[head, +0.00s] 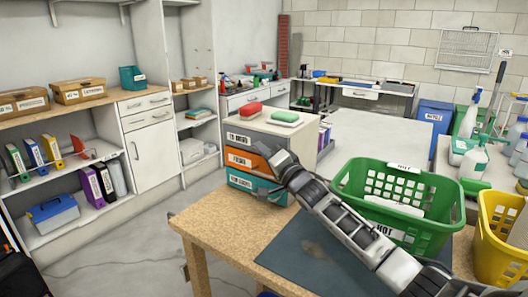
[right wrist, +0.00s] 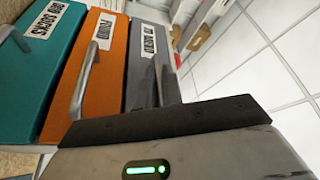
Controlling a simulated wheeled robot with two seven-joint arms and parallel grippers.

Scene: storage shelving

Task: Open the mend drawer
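A small drawer unit (head: 290,133) stands on the wooden workbench with a grey, an orange and a teal drawer, top to bottom. The grey top drawer (head: 240,138) seems to be the mend drawer; its label reads roughly "TO MEND". All three look shut in the head view. In the right wrist view the drawers appear sideways, with the grey front (right wrist: 142,45) rightmost and its bar handle (right wrist: 159,82) close above my gripper's dark edge. My right gripper (head: 270,182) is in front of the lower drawers in the head view. Its fingertips are not clear. My left gripper is out of view.
A red (head: 251,108) and a green-and-white item (head: 286,116) lie on the drawer unit. A green basket (head: 345,178) stands to the right, behind my right forearm, with a yellow basket (head: 495,245) beyond. A dark mat (head: 290,250) covers part of the workbench.

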